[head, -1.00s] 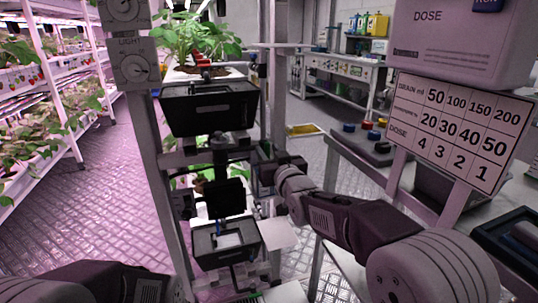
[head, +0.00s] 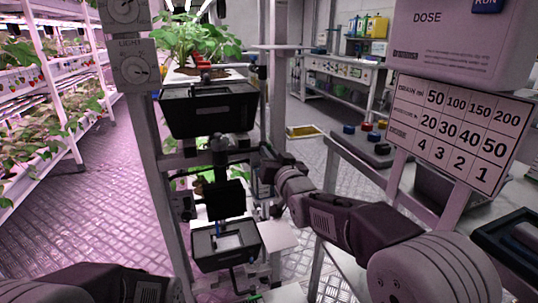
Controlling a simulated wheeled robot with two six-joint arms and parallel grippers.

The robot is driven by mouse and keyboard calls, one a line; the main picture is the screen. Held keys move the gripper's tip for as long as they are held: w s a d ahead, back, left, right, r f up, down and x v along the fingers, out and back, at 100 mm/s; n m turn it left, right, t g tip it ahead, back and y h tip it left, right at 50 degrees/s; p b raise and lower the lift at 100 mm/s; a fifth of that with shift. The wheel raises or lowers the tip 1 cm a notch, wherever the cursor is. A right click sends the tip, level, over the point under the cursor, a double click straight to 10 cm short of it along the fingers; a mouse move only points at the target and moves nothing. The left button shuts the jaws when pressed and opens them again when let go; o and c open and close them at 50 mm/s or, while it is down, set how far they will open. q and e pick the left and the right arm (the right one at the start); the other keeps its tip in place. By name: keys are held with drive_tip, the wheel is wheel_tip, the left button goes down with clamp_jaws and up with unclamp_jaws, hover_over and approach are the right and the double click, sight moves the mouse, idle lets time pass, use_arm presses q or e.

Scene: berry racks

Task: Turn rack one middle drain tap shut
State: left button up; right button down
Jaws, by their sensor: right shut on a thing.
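Rack one (head: 165,165) stands in front of me with a black upper tray (head: 180,112) and a lower black-rimmed tray (head: 205,266). My right gripper (head: 264,152) reaches in from the right to the rack's middle level, just below the upper tray's right end. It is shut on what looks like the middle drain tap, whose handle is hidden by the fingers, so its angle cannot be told.
A dose panel (head: 460,130) stands close on the right, beside my right forearm. Coloured knobs (head: 367,126) sit on a bench behind. Planted shelves (head: 45,120) line the left. The aisle floor (head: 105,195) between is clear.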

drive_tip(key=shift+d+f+m, duration=0.1)
drive_tip(key=shift+f+m, duration=0.05)
drive_tip(key=shift+m, duration=3.65)
drive_tip(key=shift+d+f+m, duration=0.1)
drive_tip(key=shift+f+m, duration=0.05)
drive_tip(key=shift+m, duration=3.65)
drive_tip(key=c, duration=1.4)
unclamp_jaws()
drive_tip(key=shift+c, duration=0.2)
